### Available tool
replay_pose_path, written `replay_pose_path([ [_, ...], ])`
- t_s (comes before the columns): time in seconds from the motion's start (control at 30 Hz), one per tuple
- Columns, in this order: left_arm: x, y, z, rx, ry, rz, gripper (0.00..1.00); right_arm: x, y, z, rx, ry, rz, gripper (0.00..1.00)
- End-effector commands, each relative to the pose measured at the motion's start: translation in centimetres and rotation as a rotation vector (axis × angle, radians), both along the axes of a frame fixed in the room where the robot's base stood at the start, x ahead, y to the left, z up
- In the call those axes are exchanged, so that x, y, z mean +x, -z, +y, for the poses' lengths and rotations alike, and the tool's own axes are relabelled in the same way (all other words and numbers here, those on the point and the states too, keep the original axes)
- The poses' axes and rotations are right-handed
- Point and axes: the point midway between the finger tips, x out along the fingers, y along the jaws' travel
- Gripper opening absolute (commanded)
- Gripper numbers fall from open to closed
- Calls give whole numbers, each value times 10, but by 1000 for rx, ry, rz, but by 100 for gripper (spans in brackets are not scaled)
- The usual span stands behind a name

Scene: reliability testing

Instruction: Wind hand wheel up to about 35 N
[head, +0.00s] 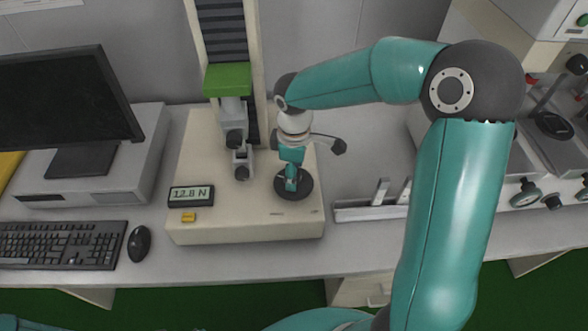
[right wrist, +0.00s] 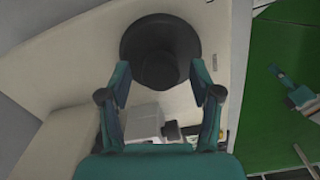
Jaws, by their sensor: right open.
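The black hand wheel (head: 306,187) lies flat on the cream base of the test stand (head: 250,228). My right gripper (head: 291,184) is over the wheel, pointing down. In the right wrist view its two fingers (right wrist: 160,75) are open, one on each side of the hub. I cannot tell whether they touch it. The display (head: 190,195) reads 12.8 N. My left gripper is not in view.
A green block (head: 228,79) and grips (head: 238,150) hang on the stand's column, left of my right arm. A yellow button (head: 188,216) is below the display. A monitor (head: 70,105), keyboard (head: 60,243) and mouse (head: 139,243) stand left; a metal rail (head: 370,210) lies right.

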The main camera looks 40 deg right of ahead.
Motion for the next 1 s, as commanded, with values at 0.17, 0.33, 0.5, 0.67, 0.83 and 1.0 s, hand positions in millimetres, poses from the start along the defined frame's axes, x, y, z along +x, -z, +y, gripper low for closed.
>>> replay_pose_path([
  [0.17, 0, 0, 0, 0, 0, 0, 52, 0, 0, 0, 0, 0, 0, 64],
  [0.33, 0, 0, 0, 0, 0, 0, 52, 0, 0, 0, 0, -1, 0, 39],
  [0.5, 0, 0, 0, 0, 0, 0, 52, 0, 0, 0, 0, -1, 0, 10],
  [0.67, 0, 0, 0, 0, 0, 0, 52, 0, 0, 0, 0, 2, 0, 4],
  [0.83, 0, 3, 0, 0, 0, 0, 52, 0, 0, 0, -1, 29, -1, 4],
  [1.0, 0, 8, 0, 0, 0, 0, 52, 1, 1, 0, -1, 99, -2, 4],
])
